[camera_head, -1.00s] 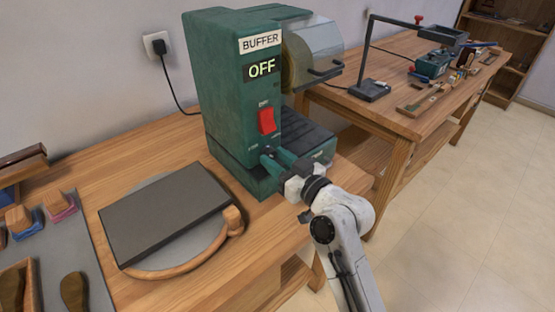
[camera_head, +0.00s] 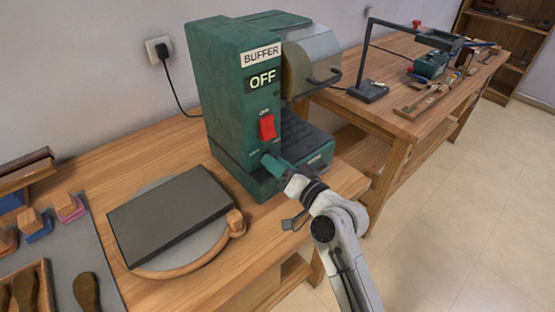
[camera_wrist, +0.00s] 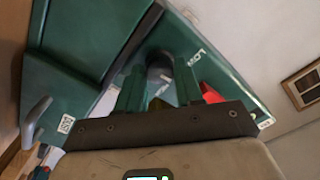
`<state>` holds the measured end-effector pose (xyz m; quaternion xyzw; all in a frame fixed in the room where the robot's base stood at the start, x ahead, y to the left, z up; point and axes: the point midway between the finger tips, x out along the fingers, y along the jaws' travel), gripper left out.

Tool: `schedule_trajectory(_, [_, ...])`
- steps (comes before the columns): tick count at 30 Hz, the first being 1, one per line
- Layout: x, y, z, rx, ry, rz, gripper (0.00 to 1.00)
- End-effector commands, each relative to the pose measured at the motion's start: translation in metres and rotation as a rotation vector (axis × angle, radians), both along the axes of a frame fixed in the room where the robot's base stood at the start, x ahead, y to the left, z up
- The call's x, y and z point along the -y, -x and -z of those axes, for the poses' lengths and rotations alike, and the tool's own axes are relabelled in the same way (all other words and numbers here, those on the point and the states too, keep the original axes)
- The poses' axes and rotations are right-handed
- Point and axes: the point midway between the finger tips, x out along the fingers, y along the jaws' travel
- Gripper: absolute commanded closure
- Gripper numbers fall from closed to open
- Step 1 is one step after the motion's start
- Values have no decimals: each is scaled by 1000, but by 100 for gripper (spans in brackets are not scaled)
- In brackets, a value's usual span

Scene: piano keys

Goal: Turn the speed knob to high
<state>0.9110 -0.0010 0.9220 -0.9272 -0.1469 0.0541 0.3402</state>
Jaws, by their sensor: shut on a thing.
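The green buffer machine (camera_head: 225,85) stands on the wooden bench, with a display reading OFF (camera_head: 262,79) and a red switch (camera_head: 267,127) on its front. My gripper (camera_head: 270,161) is at the lower front of the machine, just below the red switch. In the wrist view its two green fingers (camera_wrist: 158,85) are shut on the dark round speed knob (camera_wrist: 158,62), one on each side.
A dark slab (camera_head: 170,215) on a round wooden-rimmed board lies left of the machine. A clear guard (camera_head: 315,60) sticks out at the machine's right. A second bench (camera_head: 390,125) with tools stands behind right. Open floor is at right.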

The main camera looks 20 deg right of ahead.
Motion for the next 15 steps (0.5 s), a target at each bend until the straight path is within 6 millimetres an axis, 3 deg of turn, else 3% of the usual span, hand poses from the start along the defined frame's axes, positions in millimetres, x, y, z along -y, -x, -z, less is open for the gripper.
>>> schedule_trajectory(15, [1,0,-3,-151,-462,2,95])
